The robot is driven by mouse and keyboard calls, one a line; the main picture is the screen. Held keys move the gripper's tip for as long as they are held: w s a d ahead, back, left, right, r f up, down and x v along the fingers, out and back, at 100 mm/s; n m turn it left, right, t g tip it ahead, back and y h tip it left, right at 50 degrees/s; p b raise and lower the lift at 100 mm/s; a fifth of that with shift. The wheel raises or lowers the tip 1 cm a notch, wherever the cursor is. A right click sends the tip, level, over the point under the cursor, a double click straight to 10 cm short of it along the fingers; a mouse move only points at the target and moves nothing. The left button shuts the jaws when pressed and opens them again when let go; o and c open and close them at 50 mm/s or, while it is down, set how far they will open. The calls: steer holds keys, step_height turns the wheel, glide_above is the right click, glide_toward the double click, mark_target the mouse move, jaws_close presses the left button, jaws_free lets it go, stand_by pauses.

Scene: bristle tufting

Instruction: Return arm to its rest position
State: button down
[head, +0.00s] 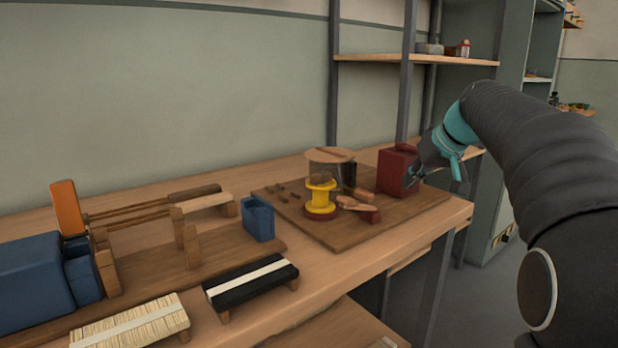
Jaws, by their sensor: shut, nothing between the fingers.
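My gripper (413,180) is at the end of my dark arm, which comes in from the right side of the head view. It is above the right part of a brown board (435,197), in front of a dark red block (396,165). The gripper is small in the picture, and its fingers are together with nothing seen between them. I cannot tell whether it touches the red block.
The board on the wooden bench (300,295) holds a yellow spool (320,197) and small wooden pieces. A blue cup (258,219), a dark bristle block (250,282) and a pale bristle block (130,325) stand left. Open floor lies right of the bench.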

steer(key=shift+m+g+h, duration=0.4)
steer(key=shift+m+h, duration=0.1)
steer(key=shift+m, duration=0.4)
steer(key=s+f, duration=0.3)
steer(key=f, duration=0.1)
steer(key=shift+s+f, duration=0.2)
steer(key=shift+s, duration=0.15)
steer(key=s+a+f+h, duration=0.1)
steer(key=s+f, duration=0.4)
steer(key=s, duration=0.5)
steer(key=s+a+f, duration=0.4)
steer(key=s+f, duration=0.1)
steer(key=s, duration=0.5)
steer(key=s+a+f+h, duration=0.1)
steer(key=s+f, duration=0.4)
steer(key=s, duration=0.5)
steer(key=shift+s+a+h, duration=0.2)
steer(key=shift+a+h, duration=0.1)
steer(key=shift+a, duration=0.55)
